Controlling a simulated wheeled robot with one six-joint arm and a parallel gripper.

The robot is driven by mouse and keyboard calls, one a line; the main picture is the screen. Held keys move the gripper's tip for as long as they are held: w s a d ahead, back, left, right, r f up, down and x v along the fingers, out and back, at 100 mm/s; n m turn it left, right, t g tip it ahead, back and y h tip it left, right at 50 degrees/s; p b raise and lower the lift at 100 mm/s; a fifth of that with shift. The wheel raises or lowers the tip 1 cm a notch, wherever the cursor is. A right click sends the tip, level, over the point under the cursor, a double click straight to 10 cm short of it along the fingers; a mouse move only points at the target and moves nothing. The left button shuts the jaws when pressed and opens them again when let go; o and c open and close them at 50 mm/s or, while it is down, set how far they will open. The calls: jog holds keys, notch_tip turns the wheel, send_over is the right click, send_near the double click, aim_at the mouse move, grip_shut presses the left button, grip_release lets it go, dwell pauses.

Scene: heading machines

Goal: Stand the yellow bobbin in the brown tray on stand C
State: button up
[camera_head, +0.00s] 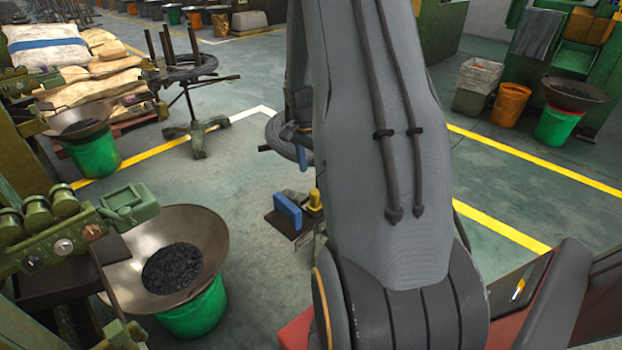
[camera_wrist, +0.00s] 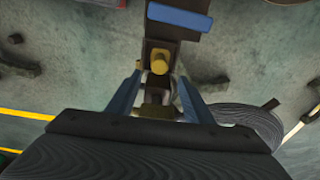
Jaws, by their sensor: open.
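The yellow bobbin (camera_head: 314,200) stands on a small dark stand (camera_head: 283,226) left of my arm in the head view, beside a blue block. In the wrist view the bobbin (camera_wrist: 159,62) shows from above on a dark brown surface, just beyond and between the fingertips. My gripper (camera_wrist: 159,80) is open, with a blue-grey finger on each side and nothing visibly held. I cannot make out a brown tray for certain, and no letter C is readable.
The blue block (camera_head: 287,212) is close to the bobbin; it also shows in the wrist view (camera_wrist: 180,17). A wire coil (camera_head: 280,138) lies behind my arm. A wide bowl (camera_head: 180,262) of dark pieces on a green bucket stands at left. Open floor (camera_head: 235,180) lies between.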

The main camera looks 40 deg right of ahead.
jog(key=s+a+r+n, duration=0.2)
jog(key=a+r+n, duration=0.2)
jog(key=a, duration=0.4)
jog(key=s+a+r+n, duration=0.2)
jog(key=a+r+n, duration=0.1)
jog(key=a, duration=0.6)
jog(key=s+a+r+n+y, duration=0.1)
jog(key=s+a+r+n, duration=0.3)
jog(key=s+a+n, duration=0.6)
jog(key=s+a, duration=0.2)
jog(key=a, duration=0.2)
jog(key=shift+a, duration=0.15)
